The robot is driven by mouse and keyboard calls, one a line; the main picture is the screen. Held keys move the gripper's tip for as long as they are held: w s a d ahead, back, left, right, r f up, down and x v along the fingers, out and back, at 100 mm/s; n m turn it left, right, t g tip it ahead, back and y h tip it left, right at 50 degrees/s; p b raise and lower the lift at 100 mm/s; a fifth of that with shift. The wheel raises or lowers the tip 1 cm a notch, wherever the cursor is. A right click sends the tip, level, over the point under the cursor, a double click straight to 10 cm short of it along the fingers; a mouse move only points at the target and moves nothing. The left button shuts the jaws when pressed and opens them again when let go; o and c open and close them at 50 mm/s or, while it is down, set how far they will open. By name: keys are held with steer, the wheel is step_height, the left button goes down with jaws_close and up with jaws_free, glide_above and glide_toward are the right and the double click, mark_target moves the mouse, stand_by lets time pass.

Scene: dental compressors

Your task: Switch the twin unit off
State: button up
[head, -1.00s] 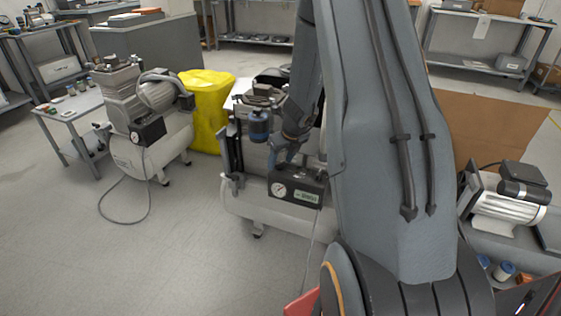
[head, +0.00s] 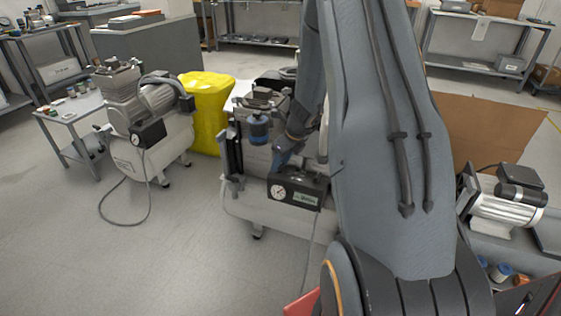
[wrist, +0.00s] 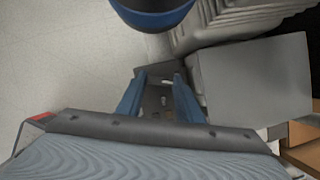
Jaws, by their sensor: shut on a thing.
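My gripper (head: 284,158) is at the top of this box. In the wrist view, the blue fingers of my gripper (wrist: 160,98) straddle a small part on the dark box (wrist: 150,72). They are shut on what appears to be its switch, mostly hidden. A second compressor (head: 155,135) stands to the left with its own black gauge box (head: 148,133). I cannot tell from labels which is the twin unit.
A small table (head: 75,108) is at the far left. A motor unit (head: 508,203) sits at the right. In the wrist view, the blue canister (wrist: 152,15) is close above the fingers. The front left floor is mostly clear.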

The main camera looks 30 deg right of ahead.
steer(key=shift+d+n+g+y+p, duration=0.1)
steer(key=shift+n+g+y+p, duration=0.35)
steer(key=shift+n+p, duration=1.1)
steer(key=shift+n+y+b, duration=0.25)
steer(key=shift+n+b, duration=0.05)
steer(key=shift+n, duration=0.25)
steer(key=o, duration=1.1)
steer(key=shift+r, duration=0.15)
steer(key=p+v, duration=0.1)
steer(key=v, duration=0.6)
steer(key=shift+s+d+r, duration=0.1)
steer(key=shift+r, duration=0.15)
